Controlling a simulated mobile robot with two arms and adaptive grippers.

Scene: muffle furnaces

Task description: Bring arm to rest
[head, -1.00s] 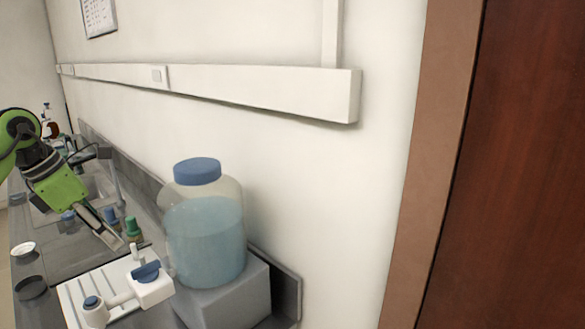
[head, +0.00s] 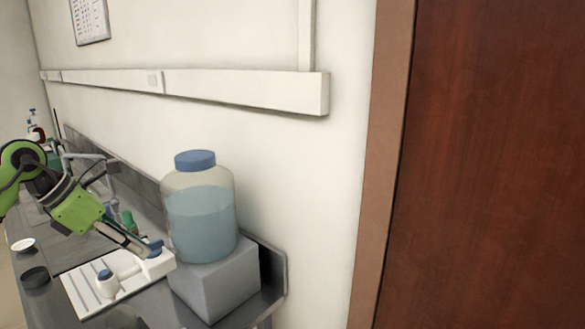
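My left arm with its green wrist comes in from the left edge. Its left gripper (head: 143,251) reaches down to the right over the counter, in front of the blue part of a white device (head: 130,278). The fingers are small and seen side-on, so I cannot tell whether they are open or shut, or whether they touch the device. No held object is visible. My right gripper is out of view.
A large jar (head: 201,212) of bluish liquid with a blue lid stands on a grey block (head: 214,284) to the right of the gripper. Green-capped and blue bottles sit behind the fingers. Two small round dishes (head: 35,277) lie at left. A brown door (head: 490,165) fills the right.

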